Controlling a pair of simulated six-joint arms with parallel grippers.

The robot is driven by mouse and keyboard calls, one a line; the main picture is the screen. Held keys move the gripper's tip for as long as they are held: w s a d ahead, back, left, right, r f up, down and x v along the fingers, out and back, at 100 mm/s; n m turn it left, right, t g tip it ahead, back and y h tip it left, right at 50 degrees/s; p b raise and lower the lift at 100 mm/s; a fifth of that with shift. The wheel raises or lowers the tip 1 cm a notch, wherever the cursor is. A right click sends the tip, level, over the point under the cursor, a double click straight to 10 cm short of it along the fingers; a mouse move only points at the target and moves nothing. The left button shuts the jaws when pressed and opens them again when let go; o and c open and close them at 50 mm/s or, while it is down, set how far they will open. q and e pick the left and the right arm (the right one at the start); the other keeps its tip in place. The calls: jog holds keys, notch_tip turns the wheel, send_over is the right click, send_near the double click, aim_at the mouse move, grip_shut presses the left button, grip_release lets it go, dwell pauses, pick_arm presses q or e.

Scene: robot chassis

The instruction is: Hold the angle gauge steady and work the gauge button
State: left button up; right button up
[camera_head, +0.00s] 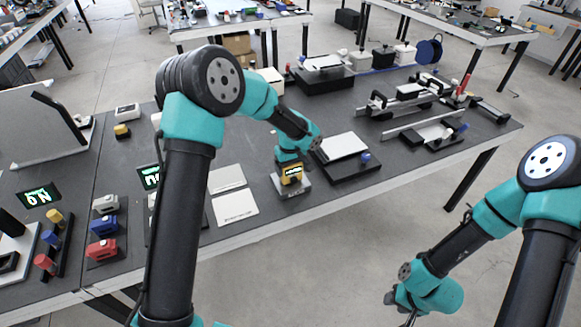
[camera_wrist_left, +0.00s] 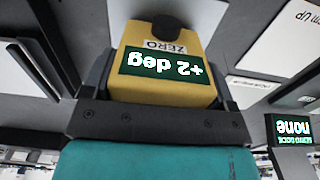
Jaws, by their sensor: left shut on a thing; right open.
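The angle gauge (camera_head: 291,172) is a small yellow box at the table's front, just above or on a grey block (camera_head: 293,190); contact between them is unclear. In the left wrist view the gauge (camera_wrist_left: 160,92) fills the middle. A label reading "ZERO" (camera_wrist_left: 165,46) and a dark round button (camera_wrist_left: 168,24) are beyond the display. My left gripper (camera_head: 290,168) is shut on the gauge, one finger on each side. My right gripper (camera_head: 402,308) is open and empty, low beyond the table's front edge, far from the gauge.
White plates (camera_head: 235,207) lie left of the gauge. A black stand with a pale slab (camera_head: 345,146) is close on its right. A rail fixture (camera_head: 415,100) stands further right. Coloured blocks (camera_head: 103,226) stand at the left. A sign reading "none" (camera_wrist_left: 293,130) shows in the left wrist view.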

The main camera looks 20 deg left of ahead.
dwell(2.6)
grip_shut()
dwell(1.5)
